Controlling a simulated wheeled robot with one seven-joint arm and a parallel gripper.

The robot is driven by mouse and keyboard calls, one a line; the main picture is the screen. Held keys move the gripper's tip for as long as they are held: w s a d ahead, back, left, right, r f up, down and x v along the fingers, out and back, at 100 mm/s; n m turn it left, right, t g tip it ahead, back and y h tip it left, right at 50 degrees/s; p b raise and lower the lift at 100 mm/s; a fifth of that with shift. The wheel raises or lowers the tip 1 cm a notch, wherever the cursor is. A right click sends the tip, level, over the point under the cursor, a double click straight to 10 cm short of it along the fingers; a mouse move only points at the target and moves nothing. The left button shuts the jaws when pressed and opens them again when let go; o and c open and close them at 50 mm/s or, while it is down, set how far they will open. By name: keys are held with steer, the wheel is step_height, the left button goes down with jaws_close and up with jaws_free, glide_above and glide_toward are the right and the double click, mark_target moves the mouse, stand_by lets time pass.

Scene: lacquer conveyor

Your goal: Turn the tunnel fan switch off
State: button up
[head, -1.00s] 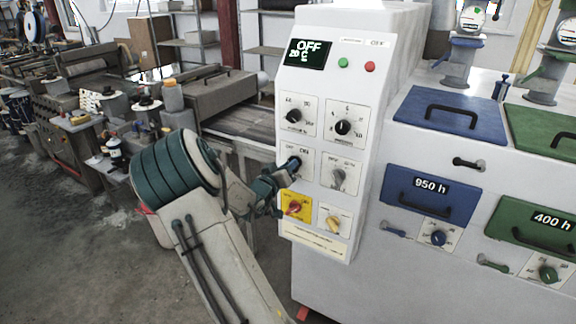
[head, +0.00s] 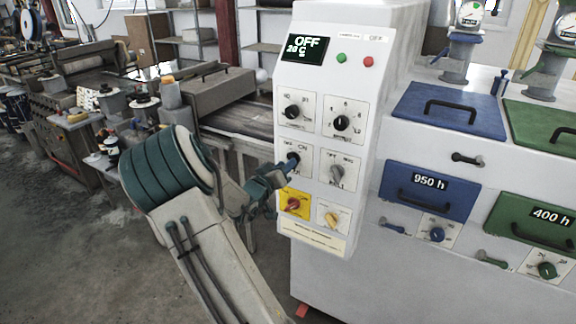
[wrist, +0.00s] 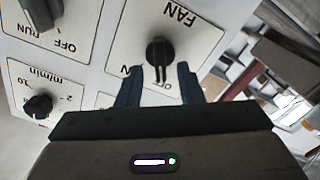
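The tunnel fan switch is a black rotary knob on a white plate on the front of the control panel (head: 293,161). In the wrist view the knob (wrist: 160,50) sits under an upside-down "FAN" label, its grip ridge running roughly up and down the picture. My gripper (head: 281,172) is in front of the plate at the panel's left side. In the wrist view my gripper (wrist: 159,72) is open, with one blue finger on each side of the knob's lower end and gaps between.
A yellow plate with a red knob (head: 293,204) is just below the fan switch. Other knobs (head: 340,123) (head: 337,174) are to the right. The panel display (head: 305,48) reads "OFF". A conveyor (head: 240,118) lies behind at left; blue (head: 448,107) and green lids stand right.

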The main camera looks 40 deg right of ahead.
steer(key=b+v, duration=0.1)
steer(key=v, duration=1)
steer(key=shift+s+a+b, duration=0.15)
steer(key=shift+a+b, duration=0.15)
steer(key=a+n+t+y, duration=0.3)
steer(key=a+n+y, duration=0.1)
steer(key=a+y, duration=1.25)
steer(key=s+a+r+n+g, duration=0.1)
steer(key=s+a+g, duration=0.1)
steer(key=s, duration=0.9)
steer(key=s+a+r+n+g, duration=0.1)
steer(key=s+g, duration=0.3)
steer(key=s, duration=0.7)
steer(key=shift+a+n, duration=0.6)
steer(key=shift+a, duration=0.3)
